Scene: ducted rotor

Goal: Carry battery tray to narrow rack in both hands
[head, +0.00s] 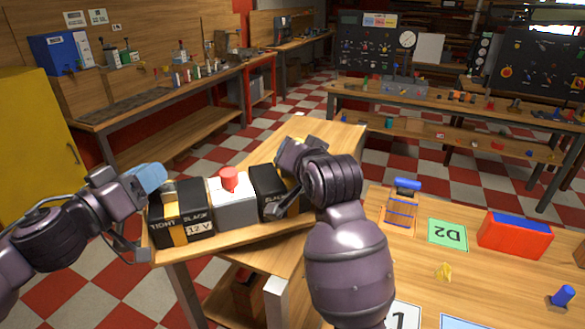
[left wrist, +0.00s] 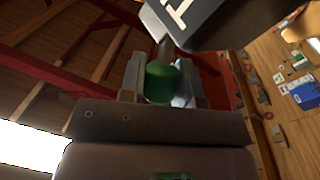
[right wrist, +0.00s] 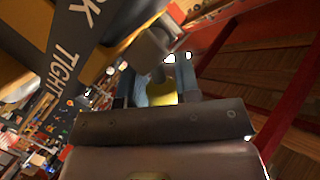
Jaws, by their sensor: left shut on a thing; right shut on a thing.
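The battery tray (head: 238,237) carries two black batteries (head: 182,222) with tan straps and a grey box (head: 234,207) with a red knob between them. My left gripper (head: 150,180) is at the tray's left end, shut on a green handle (left wrist: 162,82) in the left wrist view. My right gripper (head: 290,178) is at the right end, shut on a yellow handle (right wrist: 161,92) in the right wrist view. My right arm hides part of the tray's right end. I cannot tell which structure is the narrow rack.
A wooden surface (head: 322,138) lies behind the tray. A bench (head: 398,262) at right holds a blue wire holder (head: 402,208), a green D2 card (head: 447,234) and a red-orange box (head: 515,236). A yellow cabinet (head: 35,140) stands left. Checkered floor is open beyond.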

